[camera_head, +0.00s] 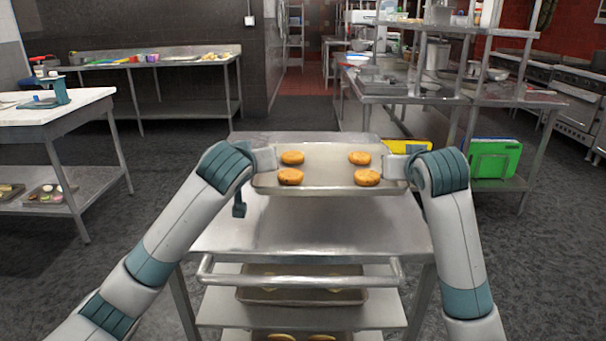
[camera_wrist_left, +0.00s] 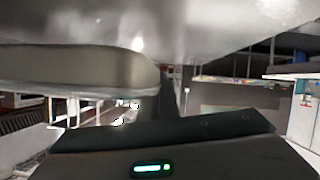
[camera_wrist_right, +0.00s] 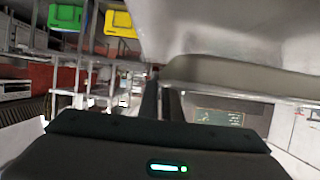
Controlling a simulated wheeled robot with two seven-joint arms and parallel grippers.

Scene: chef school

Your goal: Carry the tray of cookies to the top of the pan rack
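A metal tray (camera_head: 325,180) with several round golden cookies (camera_head: 290,177) is over the far part of the metal top (camera_head: 310,225) of the pan rack. It looks level; whether it rests on the top or hovers just above is unclear. My left gripper (camera_head: 266,159) is at the tray's left end and my right gripper (camera_head: 396,167) at its right end. The tray's side shows close up in the left wrist view (camera_wrist_left: 80,72) and the right wrist view (camera_wrist_right: 235,78). The fingertips are too hidden to show whether they grip the rim.
The rack has a front handle bar (camera_head: 300,281) and lower shelves with more trays (camera_head: 300,297). The near part of the rack top is bare. A white-topped table (camera_head: 50,112) stands at left, a steel table (camera_head: 410,95) behind at right. Open floor lies between them.

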